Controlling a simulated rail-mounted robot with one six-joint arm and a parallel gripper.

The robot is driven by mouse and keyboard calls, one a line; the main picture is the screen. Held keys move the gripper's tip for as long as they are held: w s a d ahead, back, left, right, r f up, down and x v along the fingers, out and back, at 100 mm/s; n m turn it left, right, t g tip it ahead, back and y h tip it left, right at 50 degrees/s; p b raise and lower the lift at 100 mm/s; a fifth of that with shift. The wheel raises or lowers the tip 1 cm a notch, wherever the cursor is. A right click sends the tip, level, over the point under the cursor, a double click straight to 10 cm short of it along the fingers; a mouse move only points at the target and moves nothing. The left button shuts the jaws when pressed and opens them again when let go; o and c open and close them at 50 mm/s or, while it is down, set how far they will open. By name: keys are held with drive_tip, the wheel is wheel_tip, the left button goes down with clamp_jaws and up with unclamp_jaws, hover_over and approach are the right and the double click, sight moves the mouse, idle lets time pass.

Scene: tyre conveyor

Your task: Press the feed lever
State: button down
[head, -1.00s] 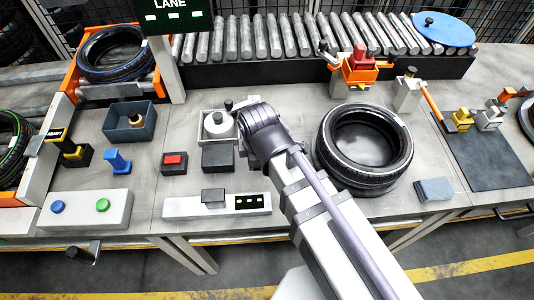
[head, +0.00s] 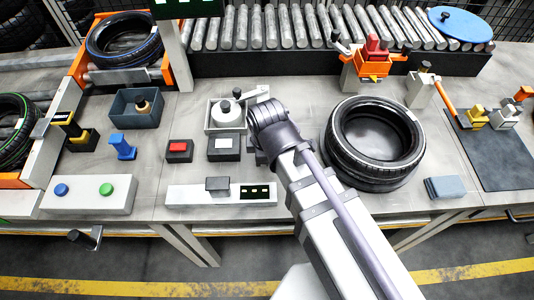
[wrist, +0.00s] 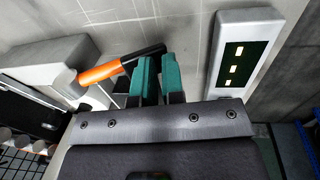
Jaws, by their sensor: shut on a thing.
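In the wrist view my gripper (wrist: 158,76) shows two teal fingers close together, shut at the black-tipped orange lever (wrist: 100,73), which I take to be the feed lever. The lever runs sideways across the fingertips and its black end shows just past them. Its pale housing (wrist: 45,62) stands to the left. The fingers hide part of the contact. In the head view my wrist covers most of the lever; a pale piece (head: 258,92) shows behind it.
A panel with three lights (wrist: 234,52) lies right of the fingers; it also shows in the head view (head: 200,194). A tyre (head: 374,140) stands right of my arm.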

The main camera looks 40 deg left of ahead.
drive_tip(key=shift+d+f, duration=0.1)
drive_tip(key=shift+s+r+p, duration=0.1)
drive_tip(key=shift+r+p, duration=0.15)
drive_tip(key=shift+p, duration=0.2)
drive_tip(key=s+d+r+p, duration=0.1)
drive_tip(key=s+r+p, duration=0.1)
drive_tip(key=r+p, duration=0.4)
drive_tip(key=s+d+r+p, duration=0.2)
drive_tip(key=r+p, duration=0.4)
drive_tip(key=shift+s+d+r, duration=0.15)
drive_tip(key=shift+s+d, duration=0.1)
drive_tip(key=shift+s, duration=0.15)
